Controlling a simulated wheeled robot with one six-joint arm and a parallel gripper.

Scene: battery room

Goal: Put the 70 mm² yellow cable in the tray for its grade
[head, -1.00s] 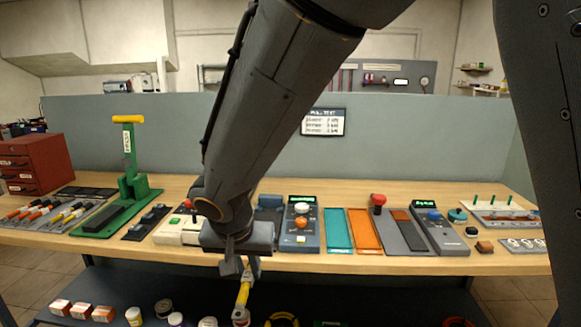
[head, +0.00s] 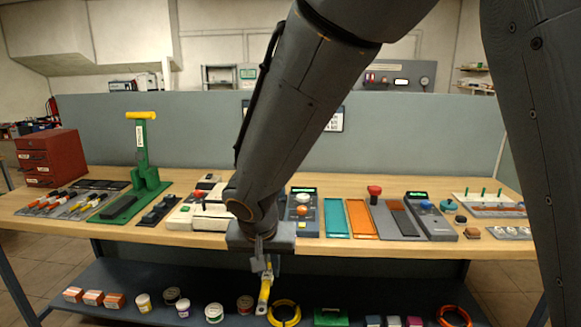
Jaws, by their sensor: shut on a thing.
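My gripper (head: 262,264) points down in front of the bench's front edge, shut on the yellow cable (head: 265,290). The cable hangs below the jaws, with a dark band and a pale lower end, in front of the lower shelf. A teal tray (head: 335,219) and an orange tray (head: 361,219) lie side by side on the bench, to the right of my gripper. Both look empty. My arm hides part of the bench and most of the wall sign (head: 337,119). The cable's size marking cannot be read.
The lower shelf holds tubs and a yellow coil (head: 284,312).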

